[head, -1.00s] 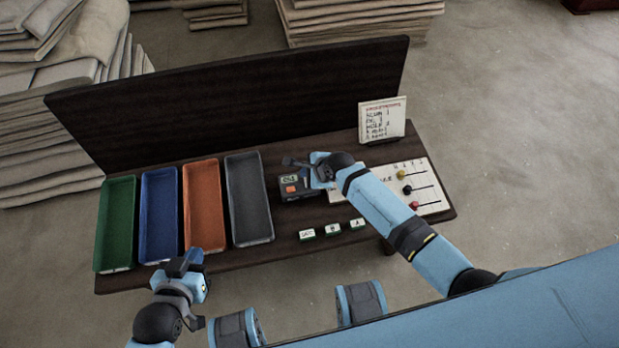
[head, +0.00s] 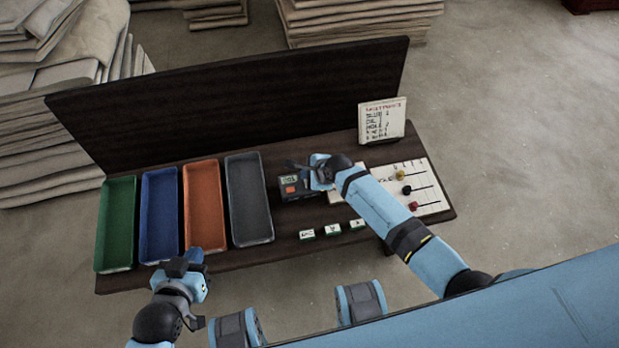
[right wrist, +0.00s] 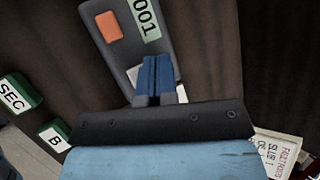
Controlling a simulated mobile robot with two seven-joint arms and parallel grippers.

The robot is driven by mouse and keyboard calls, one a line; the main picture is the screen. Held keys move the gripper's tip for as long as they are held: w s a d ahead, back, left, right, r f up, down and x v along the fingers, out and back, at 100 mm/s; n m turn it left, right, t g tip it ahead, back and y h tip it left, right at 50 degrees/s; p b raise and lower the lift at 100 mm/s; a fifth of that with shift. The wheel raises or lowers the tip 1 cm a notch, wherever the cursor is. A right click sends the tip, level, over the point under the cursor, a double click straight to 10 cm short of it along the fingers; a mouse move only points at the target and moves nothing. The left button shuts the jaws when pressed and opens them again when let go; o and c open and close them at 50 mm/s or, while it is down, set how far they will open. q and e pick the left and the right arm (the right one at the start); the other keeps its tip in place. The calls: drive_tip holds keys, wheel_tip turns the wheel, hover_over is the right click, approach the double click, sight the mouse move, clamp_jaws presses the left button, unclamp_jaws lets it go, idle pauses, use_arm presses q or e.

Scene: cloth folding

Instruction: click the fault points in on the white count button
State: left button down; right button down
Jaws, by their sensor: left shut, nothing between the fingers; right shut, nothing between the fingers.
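The grey counter box (head: 296,190) sits on the bench right of the trays. In the right wrist view the counter (right wrist: 160,50) shows an orange button (right wrist: 109,27) and a display (right wrist: 146,18) that seems to read 001. My right gripper (right wrist: 157,65) is shut and empty, its blue fingertips over the counter's face, below the display. A bit of white (right wrist: 133,74) shows beside the fingers, perhaps the white count button; the rest is hidden. I cannot tell whether the tips touch it. In the head view my right gripper (head: 298,166) is above the counter. My left gripper (head: 184,262) is shut at the bench's front edge.
Green (head: 116,225), blue (head: 160,215), orange (head: 204,205) and grey (head: 248,198) trays stand at left. Small labelled blocks (head: 332,230) lie in front of the counter. A written card (head: 383,120) stands behind. A board with coloured sliders (head: 430,200) is at right.

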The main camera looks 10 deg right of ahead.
drive_tip(key=shift+f, duration=0.5)
idle(0.7)
drive_tip(key=shift+r+p, duration=0.9)
drive_tip(key=shift+p, duration=0.2)
wheel_tip(320, 180, up, 5)
drive_tip(key=p, duration=0.6)
drive_tip(key=shift+r, duration=0.1)
idle(2.2)
